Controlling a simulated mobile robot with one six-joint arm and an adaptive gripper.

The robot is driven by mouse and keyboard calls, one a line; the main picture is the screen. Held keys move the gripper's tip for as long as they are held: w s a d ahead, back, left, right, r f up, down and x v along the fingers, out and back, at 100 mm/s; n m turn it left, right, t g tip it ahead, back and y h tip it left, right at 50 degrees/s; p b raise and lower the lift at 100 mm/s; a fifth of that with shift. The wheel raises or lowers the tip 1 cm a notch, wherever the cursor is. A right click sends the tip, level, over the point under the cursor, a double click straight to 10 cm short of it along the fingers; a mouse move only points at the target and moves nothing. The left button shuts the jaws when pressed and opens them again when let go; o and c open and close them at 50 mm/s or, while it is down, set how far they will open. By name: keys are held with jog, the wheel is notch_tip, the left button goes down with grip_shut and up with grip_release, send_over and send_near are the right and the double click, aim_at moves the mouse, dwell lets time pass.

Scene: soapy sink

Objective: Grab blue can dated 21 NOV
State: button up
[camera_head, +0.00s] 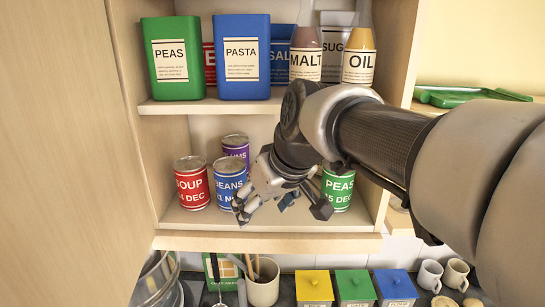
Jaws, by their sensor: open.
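A blue can (229,182) labelled BEANS stands on the lower cupboard shelf, right of the red SOUP can. Its date line is partly covered and I cannot read it in full. My gripper (282,208) is open, with its fingers spread in front of the shelf. Its left finger overlaps the lower right of the BEANS can in the picture; I cannot tell if they touch.
The red SOUP can (192,184), a purple can (236,147) behind and the green PEAS can (338,189) share the lower shelf. The upper shelf (200,106) holds containers and bottles. Coloured boxes (355,288), mugs and a utensil pot (263,285) stand below.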

aim_at(236, 172)
jog(key=w+a+p, duration=0.1)
jog(key=w+a, duration=0.1)
jog(key=w, duration=0.1)
jog(key=w+a, duration=0.3)
jog(key=shift+w+a+r+p, duration=0.15)
jog(key=shift+w+a+p, duration=0.2)
jog(key=shift+w+p, duration=0.05)
jog(key=shift+w+a+p, duration=0.35)
jog(key=shift+w+a, duration=0.45)
jog(key=shift+w, duration=0.3)
jog(key=x, duration=0.3)
jog(key=shift+s+d, duration=0.1)
jog(key=shift+c, duration=0.4)
jog(key=c, duration=0.9)
jog(key=shift+c, duration=0.6)
jog(key=shift+r, duration=0.1)
